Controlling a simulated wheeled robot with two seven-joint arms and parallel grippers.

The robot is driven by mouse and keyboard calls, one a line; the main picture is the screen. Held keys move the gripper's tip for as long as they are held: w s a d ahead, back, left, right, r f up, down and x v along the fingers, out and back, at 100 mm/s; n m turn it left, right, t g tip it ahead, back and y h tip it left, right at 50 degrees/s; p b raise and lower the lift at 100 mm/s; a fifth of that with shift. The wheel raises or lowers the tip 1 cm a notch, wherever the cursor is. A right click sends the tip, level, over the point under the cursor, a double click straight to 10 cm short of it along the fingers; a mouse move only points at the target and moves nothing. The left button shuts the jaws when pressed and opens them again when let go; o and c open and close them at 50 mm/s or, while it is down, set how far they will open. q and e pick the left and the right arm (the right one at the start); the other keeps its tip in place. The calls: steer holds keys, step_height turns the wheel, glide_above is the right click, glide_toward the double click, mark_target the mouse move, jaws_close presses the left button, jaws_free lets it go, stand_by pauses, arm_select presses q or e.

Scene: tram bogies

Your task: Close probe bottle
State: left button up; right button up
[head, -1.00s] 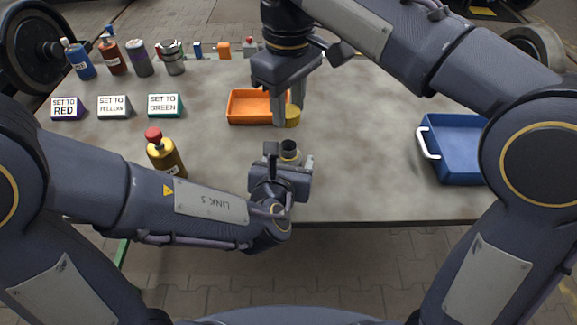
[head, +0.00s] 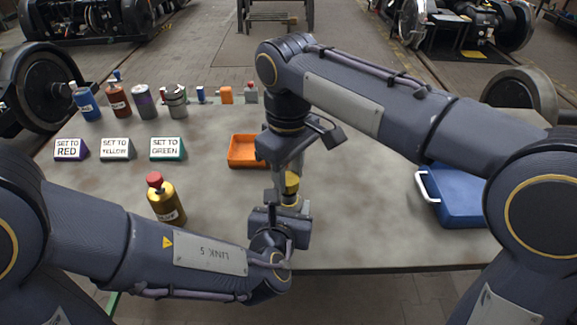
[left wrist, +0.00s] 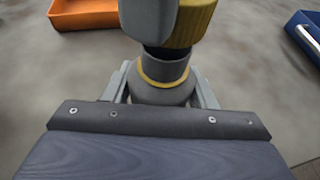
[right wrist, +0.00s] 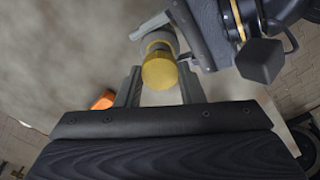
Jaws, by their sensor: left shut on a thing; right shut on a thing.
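The probe bottle (left wrist: 160,94), grey with a yellow ring and a dark neck, stands between the fingers of my left gripper (left wrist: 161,92); in the head view this gripper (head: 279,204) partly hides it. My right gripper (right wrist: 160,82) is shut on a yellow cap (right wrist: 160,71), which also shows in the head view (head: 292,184). The cap is at the top of the neck. In the left wrist view the cap (left wrist: 193,24) looks offset to the right of the neck. I cannot tell whether they touch.
An orange tray (head: 240,163) lies behind the grippers. A blue crate (head: 460,211) with a white handle is at the right. A gold bottle (head: 165,204) with a red top stands left, near my left arm. Sign blocks (head: 117,149) and several containers (head: 147,106) line the back left.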

stand_by(0.4)
steer(key=shift+f, duration=0.9)
steer(key=shift+f, duration=0.55)
